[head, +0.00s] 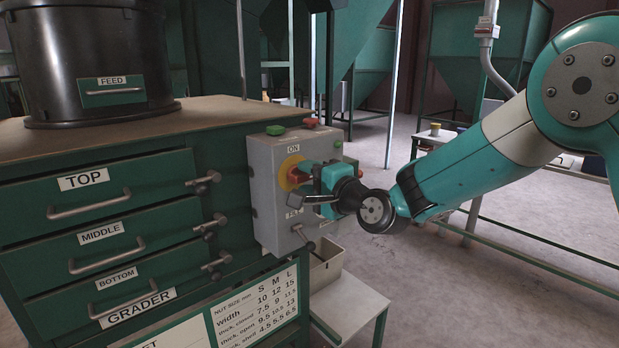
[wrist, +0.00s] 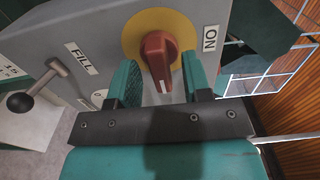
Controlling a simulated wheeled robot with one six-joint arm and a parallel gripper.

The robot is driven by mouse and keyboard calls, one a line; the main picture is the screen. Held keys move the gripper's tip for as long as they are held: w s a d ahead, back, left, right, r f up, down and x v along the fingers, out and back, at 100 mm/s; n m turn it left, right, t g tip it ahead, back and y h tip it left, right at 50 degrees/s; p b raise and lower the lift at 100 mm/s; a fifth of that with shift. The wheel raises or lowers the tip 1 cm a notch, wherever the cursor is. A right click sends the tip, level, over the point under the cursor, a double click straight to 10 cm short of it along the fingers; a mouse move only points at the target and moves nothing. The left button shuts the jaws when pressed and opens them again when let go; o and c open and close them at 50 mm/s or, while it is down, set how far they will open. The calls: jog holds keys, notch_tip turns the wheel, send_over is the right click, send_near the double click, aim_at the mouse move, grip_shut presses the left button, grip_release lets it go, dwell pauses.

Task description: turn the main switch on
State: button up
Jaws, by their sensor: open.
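The main switch (wrist: 159,55) is a red rotary knob on a round yellow plate (wrist: 188,21), set in the grey control box (head: 262,170). In the wrist view an ON label (wrist: 210,39) is to the right of the plate, and the knob's white mark points toward my gripper. My gripper (wrist: 160,82) is open, with its teal fingers on either side of the knob. I cannot tell whether they touch it. In the head view my gripper (head: 312,178) covers part of the switch, and the yellow plate shows behind it.
A lever with a black ball (wrist: 20,102) sits by the FILL label (wrist: 81,58). Green and red buttons (head: 275,130) top the box. The green drawer cabinet (head: 130,275) stands left, with a black feed drum (head: 90,60) on it. A small white table (head: 350,305) stands below.

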grip_shut()
jog(key=shift+f+b, duration=0.1)
jog(key=shift+b, duration=0.25)
jog(key=n+b, duration=0.3)
jog(key=shift+f, duration=0.1)
jog(key=n+b, duration=0.5)
jog(key=shift+n+b, duration=0.3)
jog(key=n+b, duration=0.5)
jog(key=shift+s+a, duration=0.1)
jog(key=shift+s, duration=0.05)
jog(key=shift+r+n+b, duration=0.15)
jog(key=shift+n+b, duration=0.7)
jog(key=shift+n, duration=0.2)
jog(key=shift+r+n+b, duration=0.15)
jog(key=shift+n+b, duration=0.65)
jog(key=shift+n, duration=0.25)
jog(key=shift+r, duration=0.1)
